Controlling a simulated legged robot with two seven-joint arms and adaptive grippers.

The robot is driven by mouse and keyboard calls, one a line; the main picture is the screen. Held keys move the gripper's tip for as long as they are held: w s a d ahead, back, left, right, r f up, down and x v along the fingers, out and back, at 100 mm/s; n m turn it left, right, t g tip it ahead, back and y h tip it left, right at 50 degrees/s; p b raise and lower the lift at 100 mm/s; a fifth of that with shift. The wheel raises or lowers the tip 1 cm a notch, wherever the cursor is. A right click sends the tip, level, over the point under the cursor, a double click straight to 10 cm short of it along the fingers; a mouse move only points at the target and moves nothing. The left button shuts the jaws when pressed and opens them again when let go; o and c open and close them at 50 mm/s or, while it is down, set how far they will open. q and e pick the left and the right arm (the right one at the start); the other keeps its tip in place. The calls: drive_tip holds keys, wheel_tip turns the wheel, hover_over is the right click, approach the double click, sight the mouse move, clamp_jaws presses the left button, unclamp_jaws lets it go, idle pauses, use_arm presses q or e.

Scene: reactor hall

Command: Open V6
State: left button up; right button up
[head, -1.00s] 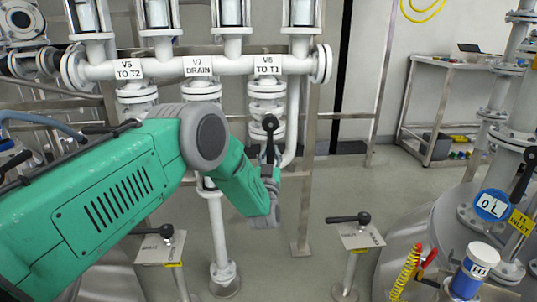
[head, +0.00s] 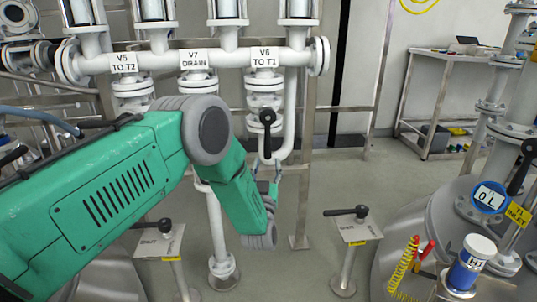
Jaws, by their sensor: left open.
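Valve V6 (head: 266,90) is on the white piping, under the label "V6 TO T1" (head: 265,57). Its black lever (head: 267,118) has a round knob on top and hangs in front of the pipe. My left arm comes in from the left and bends down at a grey joint. My left gripper (head: 274,168) is open, just below and slightly right of the lever's lower end, partly hidden behind my wrist. I see no grip on the lever; whether they touch cannot be told. My right gripper is not in view.
Valves V5 (head: 131,88) and V7 (head: 198,84) are to the left on the same manifold. Two lever stands (head: 353,228) (head: 160,240) rise from the floor. A tank with gauge and fittings (head: 489,198) is at right. A bench (head: 462,62) stands behind; floor between is clear.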

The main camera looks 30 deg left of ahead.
use_arm(q)
drive_tip(key=v, duration=0.5)
drive_tip(key=shift+s+d+f, duration=0.15)
drive_tip(key=shift+d, duration=0.1)
drive_tip(key=shift+f, duration=0.1)
